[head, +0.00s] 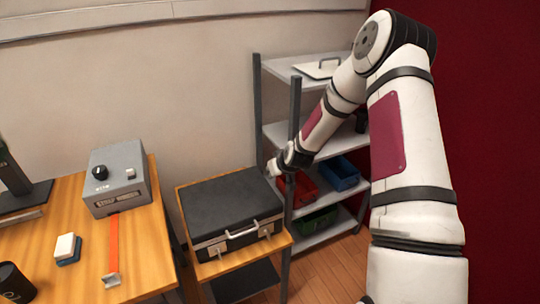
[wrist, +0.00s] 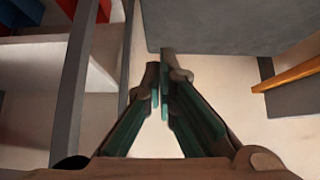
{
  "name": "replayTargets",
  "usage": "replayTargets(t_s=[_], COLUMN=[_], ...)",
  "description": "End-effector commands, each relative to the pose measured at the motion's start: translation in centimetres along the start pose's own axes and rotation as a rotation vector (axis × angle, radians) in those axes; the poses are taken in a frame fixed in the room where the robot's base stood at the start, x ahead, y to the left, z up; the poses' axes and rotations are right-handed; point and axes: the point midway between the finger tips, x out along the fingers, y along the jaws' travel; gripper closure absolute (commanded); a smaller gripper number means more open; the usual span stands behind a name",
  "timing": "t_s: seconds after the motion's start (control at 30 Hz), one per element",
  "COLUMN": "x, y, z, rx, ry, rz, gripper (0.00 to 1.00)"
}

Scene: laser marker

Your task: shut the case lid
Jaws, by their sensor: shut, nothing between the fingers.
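The black case (head: 228,208) stands on a small wooden stand, its handle and metal latches facing front. Its lid (head: 225,200) looks down flat over the base; I cannot tell whether it is fully closed or latched. My gripper (head: 273,167) is at the case's back right corner, beside the shelf post; whether it touches the case is unclear. In the wrist view my gripper (wrist: 162,75) has its fingertips together with nothing between them. A dark grey surface (wrist: 230,25), probably the case, lies just beyond the tips.
The wooden stand (head: 252,257) has a dark lower shelf. A metal shelf rack (head: 290,140) with red, blue and green bins is close on the right. On the left, a table (head: 60,195) holds a grey box device (head: 118,178). A narrow gap separates table and stand.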

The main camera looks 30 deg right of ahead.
Motion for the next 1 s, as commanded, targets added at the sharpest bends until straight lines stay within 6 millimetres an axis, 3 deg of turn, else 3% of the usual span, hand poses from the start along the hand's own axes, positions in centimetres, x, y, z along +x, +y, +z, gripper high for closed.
replayTargets(t_s=[0.03,0.2,0.5,0.7,1.0], x=[0.3,2.0,4.6,5.8,6.4], y=[-0.1,-0.1,-0.1,0.0,0.0], z=[1.6,5.6,10.9,12.7,13.5], rx=[0.003,0.002,0.0,0.001,0.0], ry=[-0.006,-0.006,-0.004,-0.002,-0.002], rz=[-0.002,-0.003,-0.002,-0.001,0.001], gripper=[1.0,1.0,1.0,1.0,1.0])
